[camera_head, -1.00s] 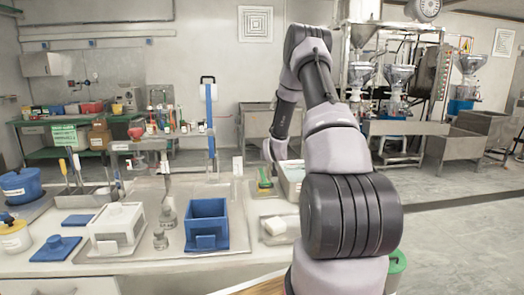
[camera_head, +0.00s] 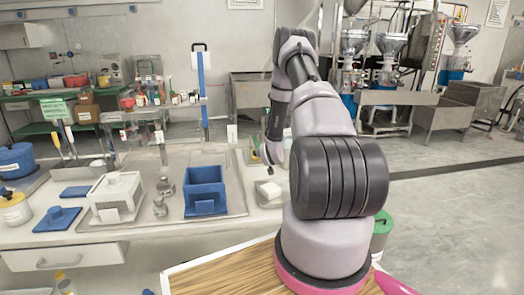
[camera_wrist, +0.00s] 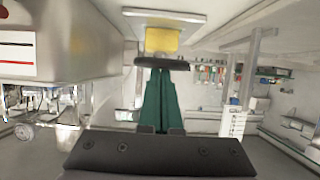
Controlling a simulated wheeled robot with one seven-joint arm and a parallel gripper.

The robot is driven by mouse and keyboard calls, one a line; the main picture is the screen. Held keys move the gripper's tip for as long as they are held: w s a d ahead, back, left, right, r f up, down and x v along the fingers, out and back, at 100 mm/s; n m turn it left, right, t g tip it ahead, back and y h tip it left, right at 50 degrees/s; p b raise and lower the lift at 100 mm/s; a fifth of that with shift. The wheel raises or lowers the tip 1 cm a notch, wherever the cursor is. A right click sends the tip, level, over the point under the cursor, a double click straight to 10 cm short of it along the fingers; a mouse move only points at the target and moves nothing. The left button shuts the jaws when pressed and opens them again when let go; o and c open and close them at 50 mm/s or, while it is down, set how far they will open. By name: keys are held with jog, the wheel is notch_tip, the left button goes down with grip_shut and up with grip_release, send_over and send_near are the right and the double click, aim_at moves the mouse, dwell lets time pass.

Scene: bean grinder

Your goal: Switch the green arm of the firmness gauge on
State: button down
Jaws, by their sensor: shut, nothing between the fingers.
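In the wrist view a green tapered piece (camera_wrist: 158,103), which looks like the green arm of the firmness gauge, stands straight ahead. A dark crossbar (camera_wrist: 162,63) lies over its narrow end, with a yellow block (camera_wrist: 161,40) beyond. My gripper (camera_wrist: 161,130) is shut and empty at the bottom of that view, in line with the green piece; whether they touch I cannot tell. In the head view my gripper (camera_head: 269,170) points down over the back right of the counter. Only slivers of green (camera_head: 256,143) show beside it; my arm hides most of the gauge.
A metal box (camera_wrist: 75,38) fills the upper left of the wrist view. In the head view a white block (camera_head: 270,190) lies just below my gripper. A blue bin (camera_head: 206,188) and a white holder (camera_head: 115,198) stand to the left. A tall blue-and-white post (camera_head: 201,85) rises behind.

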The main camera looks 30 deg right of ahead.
jog(key=shift+s+a+f, duration=0.15)
jog(key=shift+s+f, duration=0.4)
jog(key=shift+f, duration=0.35)
jog(key=shift+s, duration=0.1)
jog(key=shift+s+r, duration=0.15)
jog(key=shift+s, duration=0.05)
jog(key=r+v, duration=0.1)
jog(key=v, duration=0.9)
jog(key=shift+w+r, duration=0.25)
jog(key=shift+w, duration=0.2)
